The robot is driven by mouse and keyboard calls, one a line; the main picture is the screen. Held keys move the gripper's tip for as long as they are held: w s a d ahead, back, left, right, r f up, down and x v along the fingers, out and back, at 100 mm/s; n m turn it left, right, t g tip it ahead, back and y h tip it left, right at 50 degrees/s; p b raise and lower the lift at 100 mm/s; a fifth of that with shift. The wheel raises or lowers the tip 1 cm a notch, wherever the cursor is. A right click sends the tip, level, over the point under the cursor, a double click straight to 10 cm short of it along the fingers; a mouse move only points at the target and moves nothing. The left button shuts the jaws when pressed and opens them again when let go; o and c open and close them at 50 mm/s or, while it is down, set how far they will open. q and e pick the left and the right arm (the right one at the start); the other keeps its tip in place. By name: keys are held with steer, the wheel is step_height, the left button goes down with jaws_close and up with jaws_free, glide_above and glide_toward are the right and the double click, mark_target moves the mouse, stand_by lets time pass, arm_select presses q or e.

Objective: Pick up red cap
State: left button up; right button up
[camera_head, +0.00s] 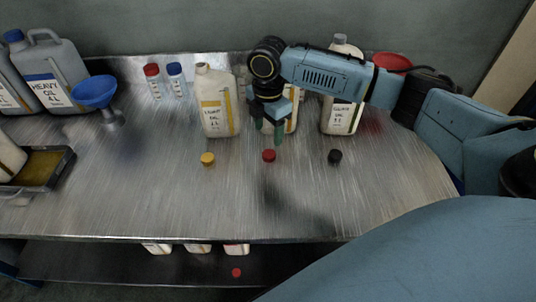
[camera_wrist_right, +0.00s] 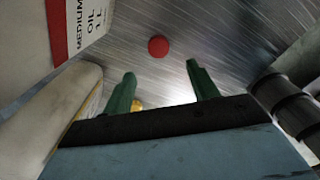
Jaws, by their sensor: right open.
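The red cap (camera_head: 268,156) lies on the metal table in front of the row of oil bottles, between a yellow cap (camera_head: 208,159) and a black cap (camera_head: 335,157). It also shows in the right wrist view (camera_wrist_right: 158,46), beyond the fingertips. My right gripper (camera_head: 268,136) points down just above and behind the red cap. Its green fingers are apart with nothing between them, and they show in the right wrist view (camera_wrist_right: 158,75). My left gripper is not in view.
A light oil bottle (camera_head: 213,118) stands left of my right gripper; another bottle is partly hidden behind it. A third bottle (camera_head: 336,118) stands to its right. A blue funnel (camera_head: 95,91) and grey jugs (camera_head: 62,60) are at the left. The table front is clear.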

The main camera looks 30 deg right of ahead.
mark_target(268, 154)
step_height(268, 154, down, 3)
steer(key=shift+r, duration=0.1)
steer(key=shift+f+b, duration=0.3)
steer(key=shift+f, duration=0.45)
step_height(268, 154, down, 4)
steer(key=shift+f+b, duration=0.2)
steer(key=shift+b, duration=0.35)
steer(key=c, duration=1)
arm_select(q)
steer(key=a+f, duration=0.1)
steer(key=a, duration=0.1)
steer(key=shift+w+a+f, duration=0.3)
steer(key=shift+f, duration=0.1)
arm_select(e)
steer(key=shift+c, duration=0.2)
